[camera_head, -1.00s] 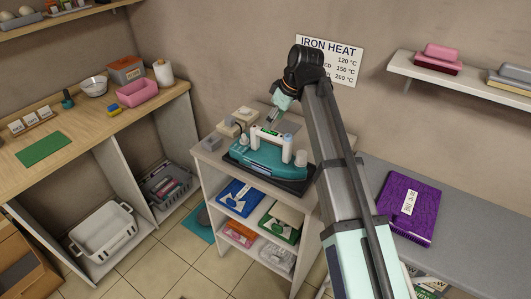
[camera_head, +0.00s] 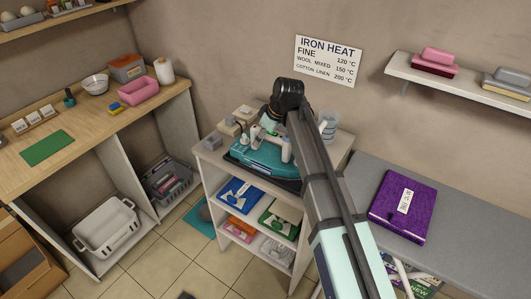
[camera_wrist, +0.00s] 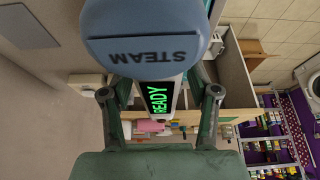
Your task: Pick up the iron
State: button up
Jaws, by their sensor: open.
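The iron (camera_head: 262,160) is teal with a white handle and rests on a dark pad on top of the white shelf cabinet (camera_head: 207,161). My gripper (camera_head: 268,128) is at the top of the handle, and the arm hides part of the iron's right side. In the wrist view, the blue-grey STEAM part (camera_wrist: 147,40) and the green READY display (camera_wrist: 160,97) of the iron fill the middle. The open fingers of my gripper (camera_wrist: 161,100) stand on either side of the handle. I cannot tell whether they touch it.
Small beige and grey items (camera_head: 235,123) stand behind the iron, and a clear container (camera_head: 328,125) stands right of it. Folded packs fill the shelves below. A wooden counter (camera_head: 85,115) is at left.

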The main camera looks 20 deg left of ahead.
grip_shut()
jog(key=shift+r, duration=0.1)
dwell(0.3)
jog(key=shift+w+a+r, duration=0.1)
jog(key=shift+r, duration=0.15)
notch_tip(320, 180, up, 20)
jog(key=b, duration=0.4)
jog(key=shift+f, duration=0.25)
jog(key=shift+r+p, duration=1.25)
jog(key=shift+r, duration=0.75)
